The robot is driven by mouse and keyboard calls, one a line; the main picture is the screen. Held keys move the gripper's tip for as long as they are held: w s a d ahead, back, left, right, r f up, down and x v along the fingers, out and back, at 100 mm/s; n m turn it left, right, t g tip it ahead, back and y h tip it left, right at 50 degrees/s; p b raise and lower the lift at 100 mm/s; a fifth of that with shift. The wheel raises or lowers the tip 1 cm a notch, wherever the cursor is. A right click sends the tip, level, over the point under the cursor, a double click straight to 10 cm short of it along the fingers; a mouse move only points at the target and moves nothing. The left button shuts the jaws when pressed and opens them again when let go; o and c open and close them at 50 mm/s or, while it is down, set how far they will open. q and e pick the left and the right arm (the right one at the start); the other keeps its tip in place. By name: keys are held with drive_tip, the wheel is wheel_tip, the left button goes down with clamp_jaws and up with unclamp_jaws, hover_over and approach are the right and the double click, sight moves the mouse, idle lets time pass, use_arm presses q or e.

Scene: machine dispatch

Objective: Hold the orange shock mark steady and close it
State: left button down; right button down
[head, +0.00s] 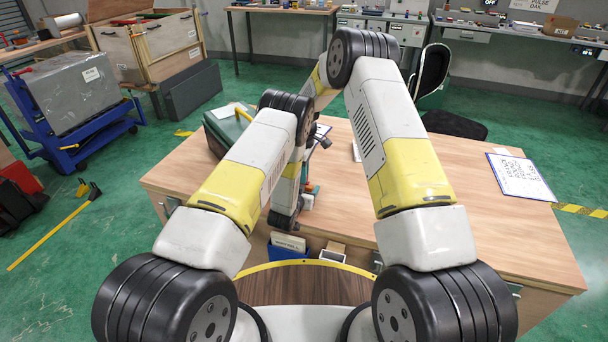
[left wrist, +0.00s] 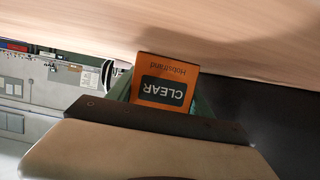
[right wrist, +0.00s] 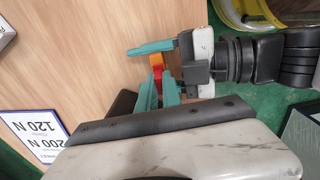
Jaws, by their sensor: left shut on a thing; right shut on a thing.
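The orange shock mark (left wrist: 168,82) shows in the left wrist view as an orange card reading CLEAR, upside down, between green fingers. My left gripper (left wrist: 163,102) is shut on it. In the right wrist view the mark shows small, its orange part (right wrist: 156,61) beside a red part, next to the left gripper's teal finger. My right gripper (right wrist: 159,88) is shut on the mark's red part, meeting the left gripper close by. In the head view both grippers are mostly hidden behind my arms; a little teal and orange shows above the table. Whether the mark is closed cannot be told.
The wooden table (head: 440,185) is mostly bare around my arms. A clipboard (head: 520,177) lies at its right. A green case (head: 228,127) stands at its back left. A blue box (head: 287,246) sits near the front edge. A chair (head: 440,100) stands behind.

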drive_tip(key=shift+f, duration=0.45)
drive_tip(key=c, duration=1.5)
unclamp_jaws()
drive_tip(key=shift+o, duration=0.2)
drive_tip(key=shift+r, duration=0.1)
wheel_tip(320, 180, up, 12)
use_arm(q)
drive_tip(key=shift+c, duration=1.6)
unclamp_jaws()
